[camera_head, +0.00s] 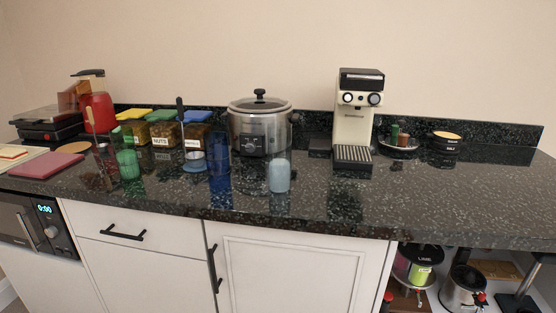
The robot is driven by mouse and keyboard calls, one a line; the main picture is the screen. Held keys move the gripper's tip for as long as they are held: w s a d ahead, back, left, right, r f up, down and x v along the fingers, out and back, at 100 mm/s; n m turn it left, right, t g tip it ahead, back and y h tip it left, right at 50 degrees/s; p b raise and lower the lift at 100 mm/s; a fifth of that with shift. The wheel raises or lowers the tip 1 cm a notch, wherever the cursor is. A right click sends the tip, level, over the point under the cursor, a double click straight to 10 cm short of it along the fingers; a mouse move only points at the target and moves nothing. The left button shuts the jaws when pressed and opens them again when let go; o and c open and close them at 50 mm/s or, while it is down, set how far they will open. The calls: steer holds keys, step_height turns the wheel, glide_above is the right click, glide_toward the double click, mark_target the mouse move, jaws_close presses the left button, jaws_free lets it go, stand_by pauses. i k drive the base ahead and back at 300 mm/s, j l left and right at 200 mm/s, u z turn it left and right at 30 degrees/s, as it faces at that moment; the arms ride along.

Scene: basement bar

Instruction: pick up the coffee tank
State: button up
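A cream and black coffee machine (351,122) stands upright at the back of the dark speckled counter, right of centre. Its black ribbed drip tray (352,156) sticks out at the front. I cannot tell for sure which part or object is the coffee tank; no separate piece is clearly marked as one. A low dark item (320,146) sits just left of the machine, too dark to make out. My gripper is not in view.
A slow cooker (260,122) stands left of the machine, with a pale blue cup (279,175) and a blue glass (219,168) in front. Food containers (163,136) stand further left. A small plate with shakers (400,143) is to the right. The counter's right front is clear.

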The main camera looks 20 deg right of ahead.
mark_target(279, 133)
steer(key=l+u, duration=0.1)
steer(key=l, duration=1.5)
steer(key=k, duration=0.05)
